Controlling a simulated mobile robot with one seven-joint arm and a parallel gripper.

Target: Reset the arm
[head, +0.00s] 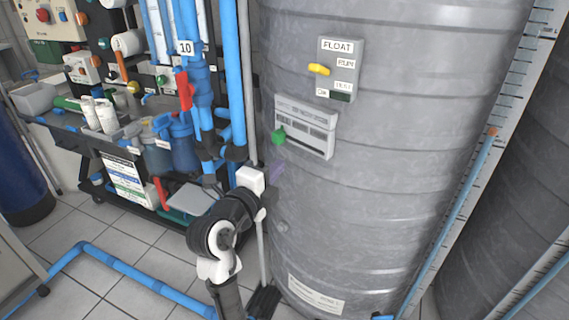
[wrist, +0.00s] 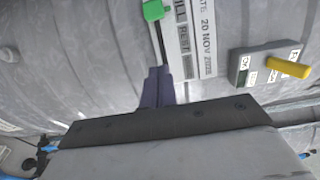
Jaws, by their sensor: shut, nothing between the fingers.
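My gripper (head: 277,170) is in front of the large grey tank (head: 400,190), just below and left of a grey label holder (head: 306,126) with a green knob (head: 278,136). Its purple fingers (wrist: 157,85) are together and empty in the wrist view. The green knob (wrist: 153,10) is just beyond the fingertips there. I cannot tell whether the fingers touch the tank or the holder. My arm stands upright and bent in front of the tank's left side.
A float switch box (head: 341,70) with a yellow lever (head: 319,69) is on the tank above. Blue pipes (head: 232,75) rise left of the arm. A rack with bottles (head: 180,143) stands further left. A blue pipe (head: 135,284) lies on the tiled floor.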

